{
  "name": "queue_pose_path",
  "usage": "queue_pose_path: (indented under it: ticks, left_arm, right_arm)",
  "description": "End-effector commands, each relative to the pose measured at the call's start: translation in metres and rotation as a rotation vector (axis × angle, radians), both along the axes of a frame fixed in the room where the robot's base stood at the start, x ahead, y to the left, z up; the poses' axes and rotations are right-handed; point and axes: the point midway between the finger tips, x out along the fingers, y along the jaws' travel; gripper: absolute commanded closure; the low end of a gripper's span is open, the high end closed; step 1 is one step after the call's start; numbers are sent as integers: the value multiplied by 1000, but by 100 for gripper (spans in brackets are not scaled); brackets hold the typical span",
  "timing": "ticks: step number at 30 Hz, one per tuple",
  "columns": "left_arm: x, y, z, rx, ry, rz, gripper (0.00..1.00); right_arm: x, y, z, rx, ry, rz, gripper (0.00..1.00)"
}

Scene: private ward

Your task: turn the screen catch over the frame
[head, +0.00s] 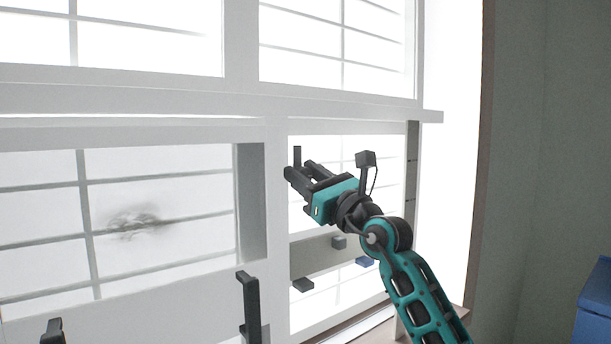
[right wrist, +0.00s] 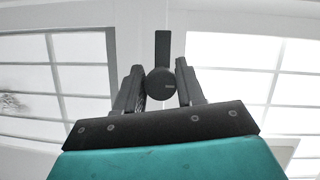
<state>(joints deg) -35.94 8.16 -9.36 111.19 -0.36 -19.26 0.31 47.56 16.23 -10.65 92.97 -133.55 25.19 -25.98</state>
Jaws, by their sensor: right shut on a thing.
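The screen catch (right wrist: 162,48) is dark, with a round hub (right wrist: 160,84) and a flat arm pointing straight up in the right wrist view. In the head view its arm (head: 297,155) stands upright against the white frame (head: 276,200). My right gripper (head: 290,171) is shut on the catch. In the right wrist view its two fingers (right wrist: 160,88) lie on either side of the hub. The fingers hide part of the catch in the head view.
A dark upright piece (head: 250,308) stands at the bottom middle, and another dark piece (head: 53,331) at the bottom left. A blue cabinet (head: 596,305) stands at the far right.

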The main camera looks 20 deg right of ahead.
Motion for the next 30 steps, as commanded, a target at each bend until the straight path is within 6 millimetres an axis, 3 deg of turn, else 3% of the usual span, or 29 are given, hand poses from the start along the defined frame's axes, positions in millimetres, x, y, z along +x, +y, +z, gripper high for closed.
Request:
queue_pose_path:
  ticks: [6, 17, 30]
  left_arm:
    - [1, 0, 0, 0, -2, 1, 38]
    - [2, 0, -10, 1, -5, 1, 38]
    - [2, -5, -47, -10, 13, -6, 38]
  right_arm:
    - [0, 0, 0, 0, 0, 0, 92]
    - [0, -1, -3, -71, -25, -1, 92]
    - [0, -1, -4, -410, -148, -3, 93]
